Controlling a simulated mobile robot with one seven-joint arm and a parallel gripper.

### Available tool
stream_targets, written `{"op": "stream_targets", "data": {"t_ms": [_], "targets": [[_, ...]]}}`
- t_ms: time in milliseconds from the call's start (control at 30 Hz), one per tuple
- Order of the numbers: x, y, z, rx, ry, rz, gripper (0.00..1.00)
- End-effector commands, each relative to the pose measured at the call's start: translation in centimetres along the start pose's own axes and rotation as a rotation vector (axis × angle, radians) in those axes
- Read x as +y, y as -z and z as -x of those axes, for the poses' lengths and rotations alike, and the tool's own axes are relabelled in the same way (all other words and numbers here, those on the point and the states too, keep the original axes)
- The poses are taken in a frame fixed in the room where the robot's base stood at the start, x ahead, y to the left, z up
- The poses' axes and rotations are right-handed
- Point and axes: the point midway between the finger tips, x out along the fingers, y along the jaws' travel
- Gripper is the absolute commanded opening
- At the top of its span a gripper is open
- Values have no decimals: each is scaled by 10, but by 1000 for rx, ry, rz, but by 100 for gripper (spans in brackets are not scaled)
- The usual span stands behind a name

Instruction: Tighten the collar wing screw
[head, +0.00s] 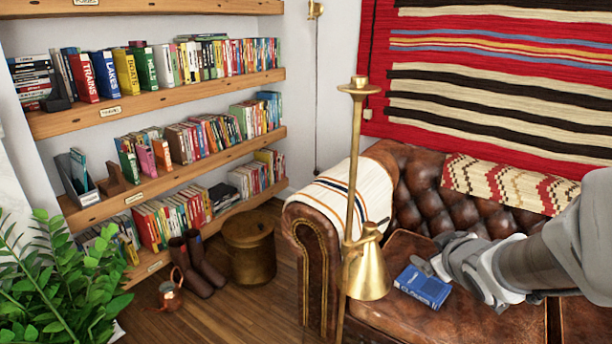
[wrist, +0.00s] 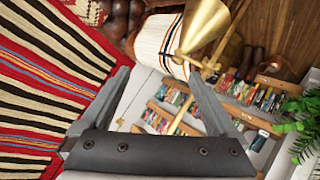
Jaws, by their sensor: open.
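A brass floor lamp (head: 353,150) stands in front of the leather sofa, with a cone shade (head: 369,277) hanging low on its pole. At the shade's top a brass collar (head: 350,244) sits around the pole. A small piece sticks out there, but I cannot make out the wing screw clearly. In the wrist view the shade (wrist: 203,28) and the slanting pole show beyond my fingers. My gripper (head: 426,258) is open and empty, to the right of the lamp and apart from it, above the sofa seat. Both fingers also show in the wrist view (wrist: 157,74).
A blue book (head: 423,287) lies on the sofa seat (head: 400,325) below my gripper. The sofa arm (head: 312,214) with a striped cloth (head: 352,190) is behind the lamp. Bookshelves (head: 165,95), a brass bin (head: 250,250), boots (head: 203,268) and a plant (head: 58,285) stand at left.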

Motion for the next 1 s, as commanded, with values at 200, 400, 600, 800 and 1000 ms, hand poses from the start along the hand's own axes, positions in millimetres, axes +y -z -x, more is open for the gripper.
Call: {"op": "stream_targets", "data": {"t_ms": [200, 400, 600, 800, 1000], "targets": [[-39, -40, -57, 208, 107, -53, 95], [-77, -68, -78, 422, 245, -169, 95], [-102, -88, -75, 612, 367, -314, 95], [-108, -94, -66, 707, 421, -392, 95], [-112, -82, -75, 720, 429, -396, 95]]}}
